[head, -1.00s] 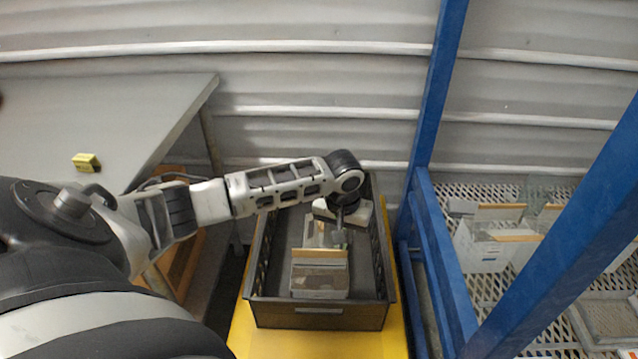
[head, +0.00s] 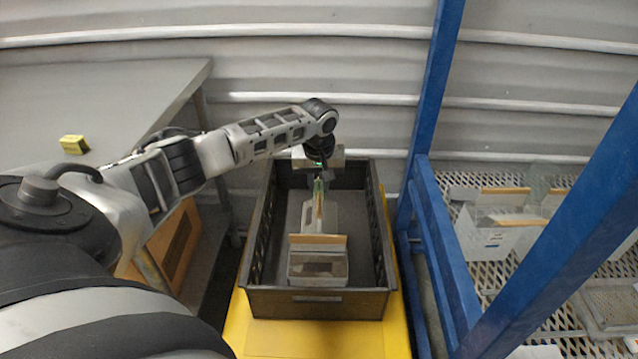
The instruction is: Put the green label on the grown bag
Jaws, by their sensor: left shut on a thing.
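My left gripper (head: 318,178) is over the grey crate (head: 270,303) on the yellow base, fingers pointing down. It is shut on a small green piece, which looks like the green label (head: 318,187). In the crate lies a clear bag (head: 318,266) with a tan band across its top and a dark brownish block inside. A pale, narrow piece with an orange-brown edge (head: 318,212) stands behind it, just under the fingertips; I cannot tell whether it touches them. Which bag is the grown one is not clear. My right gripper is not in view.
A blue frame post (head: 424,110) stands right of the crate. Beyond it, a perforated rack (head: 480,275) holds several clear bags with tan bands. A grey table (head: 120,90) at left carries a small yellow block (head: 74,144). The crate's right side has free floor.

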